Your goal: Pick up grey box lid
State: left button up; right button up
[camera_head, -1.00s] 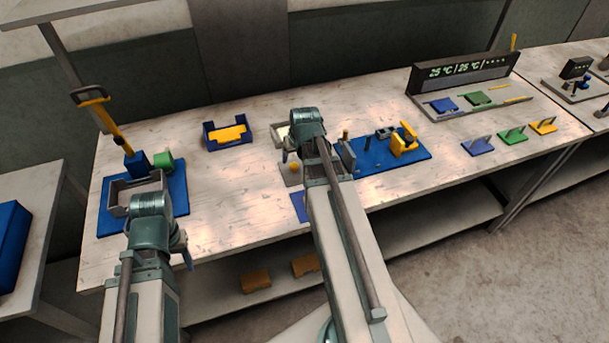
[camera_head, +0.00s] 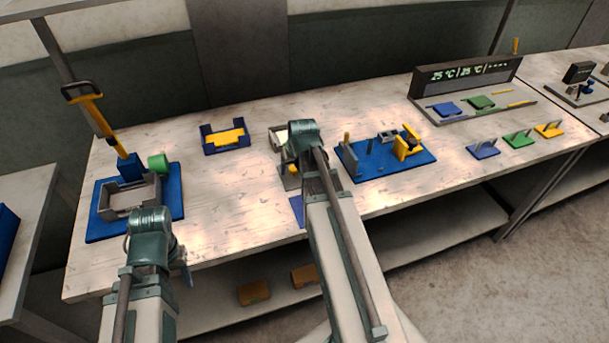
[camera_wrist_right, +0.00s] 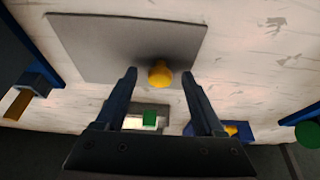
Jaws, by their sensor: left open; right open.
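The grey box lid is a flat grey plate (camera_wrist_right: 115,40) with a round yellow knob (camera_wrist_right: 160,74), lying on the table in the right wrist view. In the head view the lid (camera_head: 289,182) is partly hidden behind my right gripper. My right gripper (camera_wrist_right: 159,74) is open, with one finger on each side of the knob in that picture; I cannot tell whether the tips reach its height. My left gripper (camera_head: 150,222) is away at the left, in front of the blue mat, its fingers mostly hidden.
A pale open box (camera_head: 278,138) stands just behind the lid. A blue tray with a yellow block (camera_head: 210,147) is behind left. A blue fixture board (camera_head: 385,162) is close at right. A blue mat (camera_head: 93,232) with a grey fixture and yellow-handled lever stands at left.

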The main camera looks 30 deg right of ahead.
grip_shut()
jog(key=shift+r, duration=0.1)
dwell(0.3)
notch_tip(320, 180, up, 9)
jog(key=p, duration=0.8)
jog(key=shift+f+p, duration=0.2)
jog(key=shift+p, duration=0.15)
jog(key=shift+r, duration=0.1)
